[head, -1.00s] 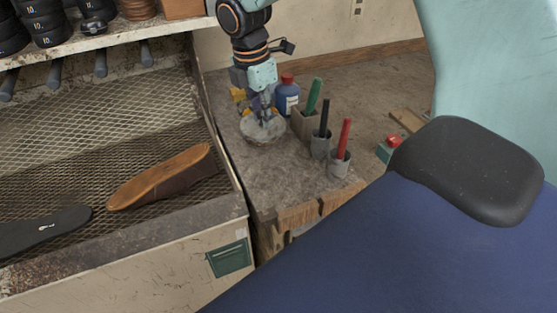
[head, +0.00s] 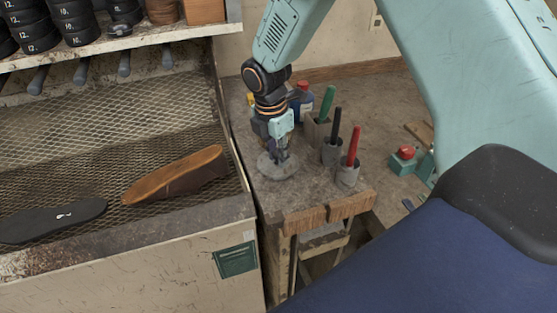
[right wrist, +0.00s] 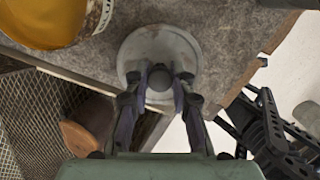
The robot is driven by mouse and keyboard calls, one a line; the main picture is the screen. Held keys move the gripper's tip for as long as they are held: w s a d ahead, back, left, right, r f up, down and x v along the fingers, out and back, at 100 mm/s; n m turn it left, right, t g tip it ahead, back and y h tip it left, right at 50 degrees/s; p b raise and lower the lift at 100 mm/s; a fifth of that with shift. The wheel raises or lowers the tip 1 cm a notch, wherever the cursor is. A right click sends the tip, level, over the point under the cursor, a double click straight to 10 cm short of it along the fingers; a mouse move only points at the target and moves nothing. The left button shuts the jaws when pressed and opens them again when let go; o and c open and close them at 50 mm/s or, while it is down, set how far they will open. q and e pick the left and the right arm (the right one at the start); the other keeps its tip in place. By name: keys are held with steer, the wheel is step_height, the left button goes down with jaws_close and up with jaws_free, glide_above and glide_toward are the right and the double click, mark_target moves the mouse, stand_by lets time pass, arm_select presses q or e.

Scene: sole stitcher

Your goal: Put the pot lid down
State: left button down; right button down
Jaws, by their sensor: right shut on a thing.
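The pot lid (head: 278,168) is a round grey disc with a dark knob. It shows over the worn bench top, left of the upright tools. My right gripper (head: 281,154) comes from above and is shut on the lid's knob. In the right wrist view the lid (right wrist: 140,52) lies between and beyond the fingertips (right wrist: 158,82), with the round knob between them. I cannot tell whether the lid touches the bench or hangs just above it. The glue pot (right wrist: 48,18), open with yellow contents, shows at the upper left of the right wrist view. My left gripper is not in view.
Holders with a green tool (head: 327,103), a black tool (head: 336,124) and a red tool (head: 353,146) stand right of the lid. A blue bottle (head: 303,104) stands behind.

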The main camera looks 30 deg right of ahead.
mark_target(272, 165)
step_height(272, 165, down, 2)
steer(key=shift+s+f, duration=0.1)
steer(key=shift+f, duration=0.05)
steer(key=shift+w+a+f, duration=0.15)
steer(key=shift+w+f, duration=0.05)
steer(key=shift+w, duration=0.2)
steer(key=c, duration=1.6)
jaws_free()
steer(key=shift+s, duration=0.1)
steer(key=o, duration=0.5)
steer(key=shift+s+d+r, duration=0.1)
steer(key=shift+s+d, duration=0.1)
steer(key=shift+s, duration=0.15)
steer(key=shift+c, duration=0.2)
steer(key=shift+w+a, duration=0.2)
steer(key=shift+w, duration=0.15)
step_height(272, 165, up, 12)
steer(key=a, duration=0.1)
steer(key=shift+s, duration=0.35)
steer(key=shift+w+a, duration=0.15)
